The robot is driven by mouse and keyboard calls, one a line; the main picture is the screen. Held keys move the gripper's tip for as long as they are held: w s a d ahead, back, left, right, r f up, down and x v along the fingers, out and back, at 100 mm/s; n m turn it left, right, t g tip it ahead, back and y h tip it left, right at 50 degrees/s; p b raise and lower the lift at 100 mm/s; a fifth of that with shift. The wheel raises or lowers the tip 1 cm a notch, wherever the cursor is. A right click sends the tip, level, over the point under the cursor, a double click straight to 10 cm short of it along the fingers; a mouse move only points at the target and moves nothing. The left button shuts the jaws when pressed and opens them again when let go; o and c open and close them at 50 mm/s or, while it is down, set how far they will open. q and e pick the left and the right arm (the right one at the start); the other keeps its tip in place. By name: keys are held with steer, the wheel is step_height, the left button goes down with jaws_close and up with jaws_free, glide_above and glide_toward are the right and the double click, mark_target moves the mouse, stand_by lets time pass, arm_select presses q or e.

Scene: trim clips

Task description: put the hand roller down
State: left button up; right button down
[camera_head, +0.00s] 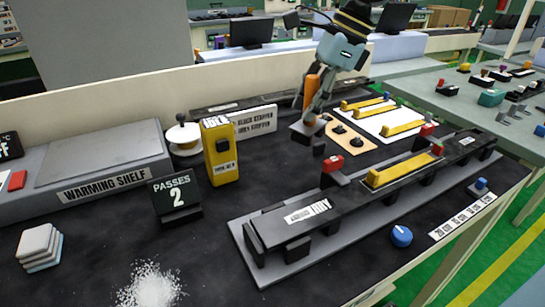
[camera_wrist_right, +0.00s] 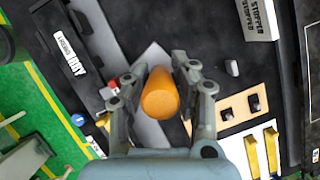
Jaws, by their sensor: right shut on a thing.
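My right gripper (camera_head: 316,96) is shut on the orange handle of the hand roller (camera_head: 309,90). The roller is upright, with its grey and dark head (camera_head: 307,132) at the bottom, over the black bench top behind the long rail fixture (camera_head: 290,220). I cannot tell whether the head touches the bench. In the right wrist view the orange handle (camera_wrist_right: 161,97) is between the two fingers of the gripper (camera_wrist_right: 161,82), seen end-on, with part of the grey head beyond it. My left gripper is not in view.
An orange-tan board (camera_head: 350,139) and a white board with yellow bars (camera_head: 395,122) lie right of the roller. A yellow box (camera_head: 219,155), a PASSES sign (camera_head: 175,192) and a warming shelf (camera_head: 100,165) stand left. Bare bench (camera_head: 265,178) lies between box and rail.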

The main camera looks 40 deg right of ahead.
steer(key=shift+w+a+f, duration=0.25)
steer(key=shift+w+f, duration=0.2)
steer(key=shift+f, duration=0.1)
steer(key=w+a+f, duration=0.1)
steer(key=f, duration=0.1)
steer(key=w+a+f+b, duration=0.1)
steer(key=w+f, duration=0.3)
steer(key=f, duration=0.1)
steer(key=shift+w+a+f, duration=0.1)
steer(key=shift+w+a, duration=0.1)
steer(key=shift+a, duration=0.2)
arm_select(q)
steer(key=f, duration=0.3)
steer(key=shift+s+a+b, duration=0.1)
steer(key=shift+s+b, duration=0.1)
steer(key=shift+b, duration=0.1)
